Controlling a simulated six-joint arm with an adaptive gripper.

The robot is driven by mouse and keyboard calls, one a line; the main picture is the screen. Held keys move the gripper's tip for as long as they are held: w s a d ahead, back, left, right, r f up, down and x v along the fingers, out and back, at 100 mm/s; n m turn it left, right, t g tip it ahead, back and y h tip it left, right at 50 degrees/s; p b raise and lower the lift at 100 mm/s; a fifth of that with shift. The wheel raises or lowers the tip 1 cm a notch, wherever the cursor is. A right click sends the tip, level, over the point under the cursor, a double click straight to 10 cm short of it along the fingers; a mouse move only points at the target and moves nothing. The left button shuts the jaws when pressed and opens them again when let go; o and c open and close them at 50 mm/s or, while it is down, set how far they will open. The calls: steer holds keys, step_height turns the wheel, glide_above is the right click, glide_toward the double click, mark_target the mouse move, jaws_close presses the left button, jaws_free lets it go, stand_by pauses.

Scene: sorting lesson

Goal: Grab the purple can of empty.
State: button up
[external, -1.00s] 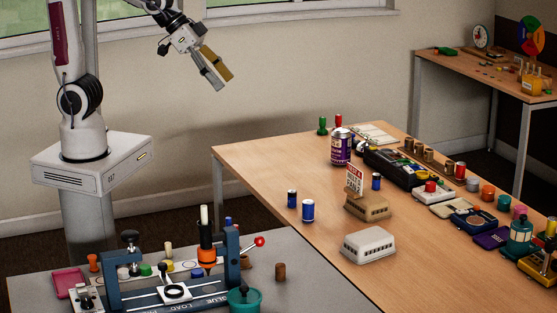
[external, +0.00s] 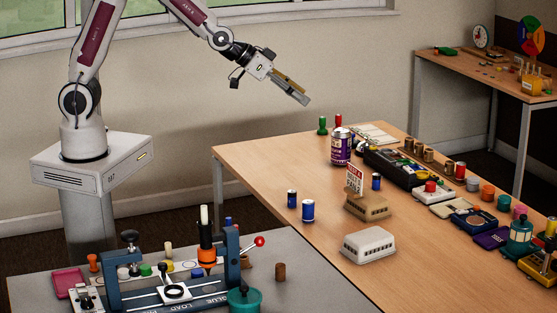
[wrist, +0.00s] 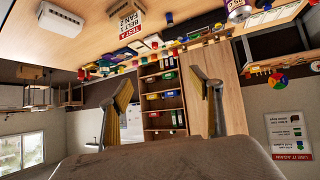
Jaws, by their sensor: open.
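The purple can (external: 341,146) stands upright on the wooden table, toward its far left part, in the external view. In the wrist view the can (wrist: 237,8) shows at the top edge, partly cut off, up and to the right of my fingers. My gripper (external: 302,96) is in the air above and to the left of the can, clear of the table. Its two fingers (wrist: 163,92) are spread apart with nothing between them in the wrist view.
A black case (external: 392,166) lies right of the can. A red and a green peg figure (external: 322,125) stand behind it. Blue cylinders (external: 308,210) and a beige box (external: 367,207) with a sign stand in front.

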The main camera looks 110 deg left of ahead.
mark_target(333, 136)
steer(key=a+f+n+y, duration=0.1)
steer(key=a+f+y, duration=0.1)
steer(key=a+f, duration=0.4)
steer(key=a+f+n+y, duration=0.1)
steer(key=a+f, duration=0.6)
steer(key=a, duration=0.3)
steer(key=a+f+n+y, duration=0.1)
steer(key=a+f+y, duration=0.1)
steer(key=a+f, duration=0.5)
steer(key=shift+a+n+y, duration=0.3)
steer(key=shift+a+n, duration=0.1)
steer(key=shift+a, duration=0.2)
steer(key=shift+x, duration=1.25)
steer(key=shift+a+f, duration=0.15)
steer(key=shift+x, duration=1.45)
steer(key=shift+w+a+f, duration=0.2)
steer(key=shift+a, duration=0.25)
steer(key=shift+w+a+f, duration=0.15)
steer(key=shift+w+a, duration=0.1)
steer(key=shift+a, duration=0.15)
